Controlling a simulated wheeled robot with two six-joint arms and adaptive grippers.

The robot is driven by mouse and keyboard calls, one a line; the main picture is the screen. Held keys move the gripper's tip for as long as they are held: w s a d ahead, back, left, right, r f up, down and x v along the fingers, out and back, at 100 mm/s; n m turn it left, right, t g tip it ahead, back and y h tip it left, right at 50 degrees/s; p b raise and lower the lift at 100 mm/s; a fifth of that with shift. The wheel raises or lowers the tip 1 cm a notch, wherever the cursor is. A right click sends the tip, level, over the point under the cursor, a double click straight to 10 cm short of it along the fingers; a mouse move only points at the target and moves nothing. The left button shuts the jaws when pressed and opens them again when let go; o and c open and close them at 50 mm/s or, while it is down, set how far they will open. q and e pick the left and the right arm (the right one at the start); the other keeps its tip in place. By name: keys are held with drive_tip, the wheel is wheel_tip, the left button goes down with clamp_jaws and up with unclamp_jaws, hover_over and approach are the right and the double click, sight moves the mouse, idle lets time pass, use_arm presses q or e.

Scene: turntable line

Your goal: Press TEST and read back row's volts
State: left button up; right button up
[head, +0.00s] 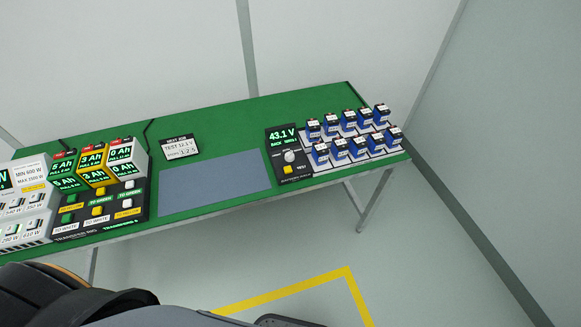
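The black tester (277,142) stands on the green bench, right of the grey mat. Its display reads 43.1 V in green, with a smaller line below that starts with BACK; the rest is too small to be sure of. A round pale knob (289,156) sits below the display. The yellow button (288,170) is below the knob, with TEST written beside it. I cannot tell whether it is pressed. Blue batteries stand upright in a back row (348,121) and a front row (358,149) on a pale rack, right of the tester. Neither gripper is in view.
The grey mat (215,185) is empty. A white card (180,147) with small writing stands behind it. A panel with coloured buttons (98,210), battery packs with Ah displays (92,168) and white units (22,215) fill the left. Yellow floor tape (350,290) lies in front.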

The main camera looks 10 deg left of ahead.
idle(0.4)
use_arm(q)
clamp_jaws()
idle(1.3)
